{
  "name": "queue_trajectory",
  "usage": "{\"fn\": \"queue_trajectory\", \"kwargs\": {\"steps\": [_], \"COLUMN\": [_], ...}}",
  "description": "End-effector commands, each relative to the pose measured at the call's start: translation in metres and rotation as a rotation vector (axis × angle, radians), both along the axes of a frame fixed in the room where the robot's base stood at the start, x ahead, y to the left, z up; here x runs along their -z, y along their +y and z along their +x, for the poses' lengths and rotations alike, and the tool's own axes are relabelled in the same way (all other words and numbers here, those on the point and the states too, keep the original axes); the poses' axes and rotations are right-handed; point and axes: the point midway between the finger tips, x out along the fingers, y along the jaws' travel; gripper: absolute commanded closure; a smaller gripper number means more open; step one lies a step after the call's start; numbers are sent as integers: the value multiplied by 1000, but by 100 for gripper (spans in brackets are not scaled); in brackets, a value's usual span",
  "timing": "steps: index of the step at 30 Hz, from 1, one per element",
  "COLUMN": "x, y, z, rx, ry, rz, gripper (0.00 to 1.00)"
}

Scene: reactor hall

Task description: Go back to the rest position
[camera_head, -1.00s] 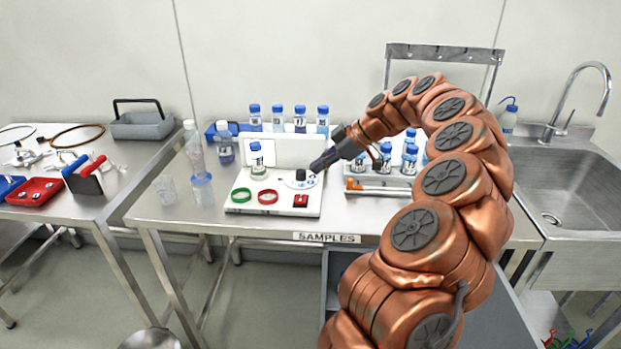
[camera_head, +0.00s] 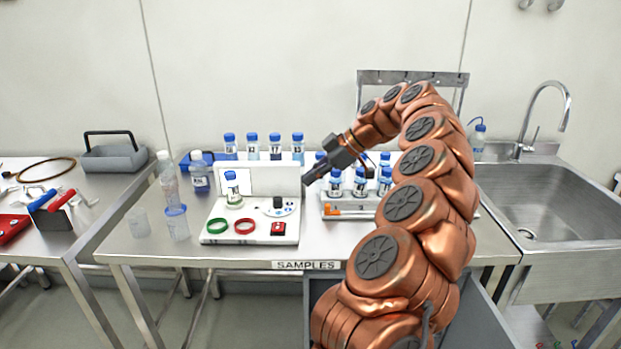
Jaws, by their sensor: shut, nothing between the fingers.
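My gripper (camera_head: 308,180) is at the end of my copper-coloured arm, which arches up from the lower right and over the samples table (camera_head: 160,250). The gripper is shut and empty. It points down and to the left, in front of the right edge of the white panel of a white device (camera_head: 215,238). The device has a green ring (camera_head: 217,226), a red ring (camera_head: 244,227), a dark knob (camera_head: 278,202) and a red switch (camera_head: 278,229). A blue-capped bottle (camera_head: 233,188) stands on it. The gripper appears apart from the device and the knob.
Right of the gripper, a rack (camera_head: 335,212) holds several blue-capped bottles, partly hidden by my arm. More bottles (camera_head: 275,147) stand behind the device. Clear vessels (camera_head: 177,223) stand at its left. A sink (camera_head: 560,205) is on the right, a side table with tools on the left.

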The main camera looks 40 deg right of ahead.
Motion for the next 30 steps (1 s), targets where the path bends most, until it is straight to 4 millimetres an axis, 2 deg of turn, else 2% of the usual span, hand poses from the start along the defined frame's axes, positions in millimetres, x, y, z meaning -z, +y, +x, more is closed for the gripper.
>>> {"fn": "queue_trajectory", "kwargs": {"steps": [10,14,17,22,26,30], "x": [0,-7,-20,-41,-47,-44], "y": [1,20,55,140,198,251], "z": [0,3,6,-3,-22,-52], "rx": [-1,-15,-35,-65,-60,-29], "ry": [1,19,57,174,279,396], "rz": [0,9,23,38,28,-2], "gripper": [100,100,100,100,100,100]}}
